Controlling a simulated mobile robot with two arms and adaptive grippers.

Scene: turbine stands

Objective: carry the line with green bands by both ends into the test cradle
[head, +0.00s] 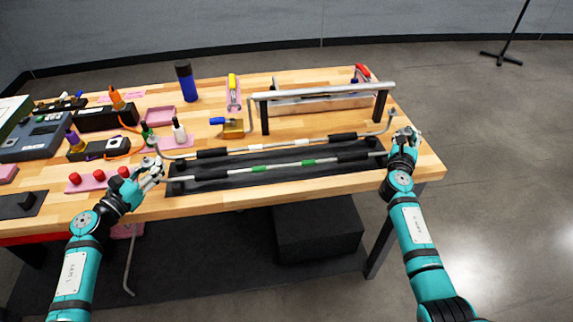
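The line with green bands (283,167) is a thin metal tube with black sleeves, running across the front of a long black tray-like base (270,181). Its left end reaches toward my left gripper (154,171) and its right end toward my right gripper (403,140). Both grippers are at the line's ends, but the fingers are too small to tell whether they close on it. A second line with white bands (268,145) and upturned ends lies just behind. Which fixture is the test cradle is not clear; a grey bar (320,92) on black posts stands behind the lines.
The wooden table (215,90) holds a blue bottle (186,83), a small white bottle (179,131), a brass block (233,129) and red knobs on a pink strip (97,181). A long tray (310,106) stands beneath the grey bar. Clutter fills the left side.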

